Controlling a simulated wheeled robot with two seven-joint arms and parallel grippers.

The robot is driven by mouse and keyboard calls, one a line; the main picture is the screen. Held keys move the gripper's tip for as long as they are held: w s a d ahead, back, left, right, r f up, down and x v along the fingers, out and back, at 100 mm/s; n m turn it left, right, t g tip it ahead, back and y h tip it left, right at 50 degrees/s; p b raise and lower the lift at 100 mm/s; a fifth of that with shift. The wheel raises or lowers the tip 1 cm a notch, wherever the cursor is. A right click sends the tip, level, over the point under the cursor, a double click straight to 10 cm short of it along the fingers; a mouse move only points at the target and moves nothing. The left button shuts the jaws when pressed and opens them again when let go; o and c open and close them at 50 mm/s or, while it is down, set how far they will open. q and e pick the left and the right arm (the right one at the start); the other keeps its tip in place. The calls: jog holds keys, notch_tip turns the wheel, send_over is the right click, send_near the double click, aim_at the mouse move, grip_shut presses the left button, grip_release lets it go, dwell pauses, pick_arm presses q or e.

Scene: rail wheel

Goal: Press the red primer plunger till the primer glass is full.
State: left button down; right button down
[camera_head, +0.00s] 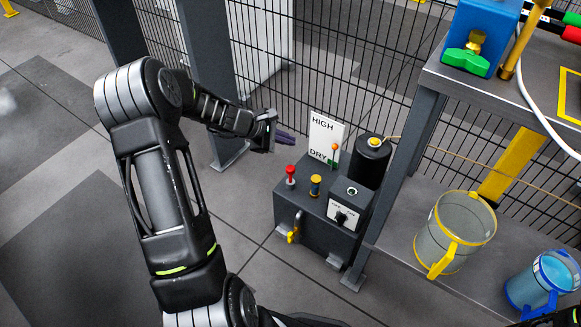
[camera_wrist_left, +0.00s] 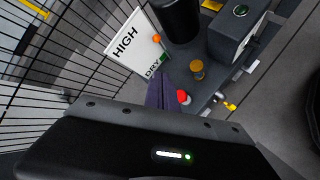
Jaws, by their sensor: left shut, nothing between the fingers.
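The red primer plunger (camera_head: 291,172) stands upright on the left part of a dark grey box (camera_head: 308,228). It also shows in the left wrist view (camera_wrist_left: 183,97), just right of my fingers. A small amber cylinder (camera_head: 315,186) stands beside it; I cannot tell whether this is the primer glass, or its fill level. My left gripper (camera_head: 288,139) is shut and empty, in the air and apart from the plunger, above it in the head view. Its dark purple fingers also show in the left wrist view (camera_wrist_left: 159,90). My right gripper is out of view.
A HIGH/DRY card (camera_head: 325,138) with an orange ball stands behind the box, beside a black cylinder (camera_head: 370,163). A switch box (camera_head: 349,203) is to the right. Shelves hold a yellow-rimmed jug (camera_head: 455,235) and a blue jug (camera_head: 541,278). Wire fence stands behind; floor at left is clear.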

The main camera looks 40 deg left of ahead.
aim_at(289, 168)
pick_arm(q)
jog(key=shift+f+b, duration=3.55)
jog(key=shift+f, duration=0.85)
jog(key=shift+f+b, duration=0.45)
jog(key=shift+f+b, duration=1.5)
jog(key=shift+f, duration=0.1)
jog(key=shift+r, duration=0.1)
jog(key=shift+r+p, duration=1.6)
jog(key=shift+r, duration=0.35)
